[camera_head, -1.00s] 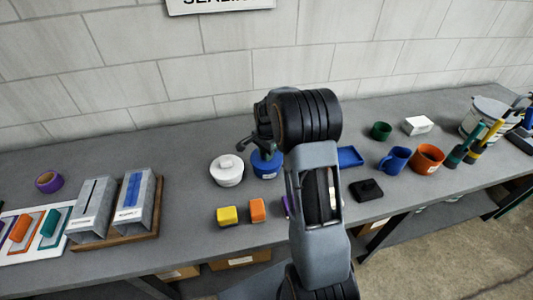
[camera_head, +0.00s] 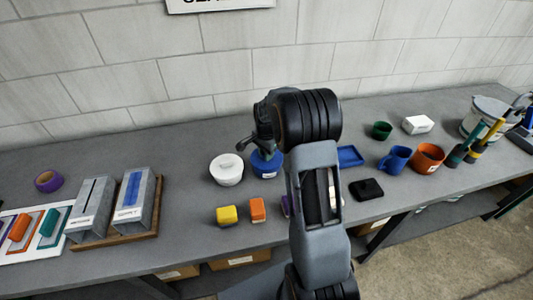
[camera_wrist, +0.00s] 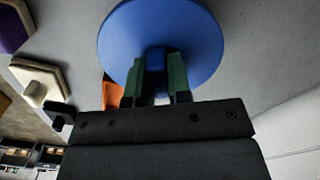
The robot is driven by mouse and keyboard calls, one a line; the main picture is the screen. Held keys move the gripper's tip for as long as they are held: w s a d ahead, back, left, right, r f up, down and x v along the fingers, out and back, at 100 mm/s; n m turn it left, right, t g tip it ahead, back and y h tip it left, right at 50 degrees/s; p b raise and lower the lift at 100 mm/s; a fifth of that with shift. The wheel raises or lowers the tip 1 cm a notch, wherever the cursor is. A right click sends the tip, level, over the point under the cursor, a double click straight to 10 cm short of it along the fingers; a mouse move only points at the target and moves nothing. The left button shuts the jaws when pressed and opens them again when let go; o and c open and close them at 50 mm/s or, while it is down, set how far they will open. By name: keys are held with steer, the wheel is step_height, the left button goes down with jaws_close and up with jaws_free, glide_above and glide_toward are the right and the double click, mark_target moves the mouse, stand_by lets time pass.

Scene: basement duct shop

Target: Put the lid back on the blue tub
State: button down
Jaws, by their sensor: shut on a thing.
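The blue tub (camera_head: 266,164), with a white label, stands on the grey bench right of the white tub. My gripper (camera_head: 262,148) is directly over it, mostly hidden behind my own wrist. In the wrist view a round blue lid (camera_wrist: 190,35) fills the top middle. My gripper's green fingers (camera_wrist: 157,80) are shut on its blue knob. In the head view the lid and the tub's top blend together under the gripper, so I cannot tell whether the lid rests on the rim or is just above it.
The white tub (camera_head: 226,169) stands close on the left. A yellow block (camera_head: 227,215) and an orange block (camera_head: 258,210) lie in front. A blue tray (camera_head: 350,156), black item (camera_head: 366,189), blue mug (camera_head: 395,160) and orange pot (camera_head: 428,158) are to the right. The wall is close behind.

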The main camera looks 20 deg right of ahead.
steer(key=shift+c, duration=2.4)
jaws_free()
steer(key=shift+r, duration=0.2)
steer(key=shift+r+p, duration=2.15)
steer(key=shift+r, duration=1.2)
jaws_close()
